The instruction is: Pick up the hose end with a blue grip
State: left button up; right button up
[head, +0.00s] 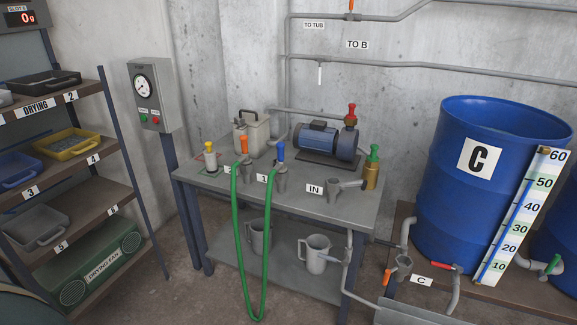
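The blue grip (281,152) stands upright on one end of a green hose (263,290), at a grey holder (281,180) on the metal table. The hose's other end has an orange grip (244,146) and stands at a similar holder just to the left. The hose hangs in a long loop in front of the table, down towards the floor. Neither of my grippers shows in the head view.
The table (300,205) also bears a blue pump (322,140), a grey can (253,130) and a brass fitting with a green grip (373,155). A shelf rack (105,125) stands left, a blue drum (455,215) right. Pipes run along the wall.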

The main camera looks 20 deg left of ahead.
aim_at(280, 167)
jog(key=j+z, duration=0.35)
jog(key=j, duration=0.5)
jog(key=j+z, duration=0.35)
jog(key=j, duration=0.55)
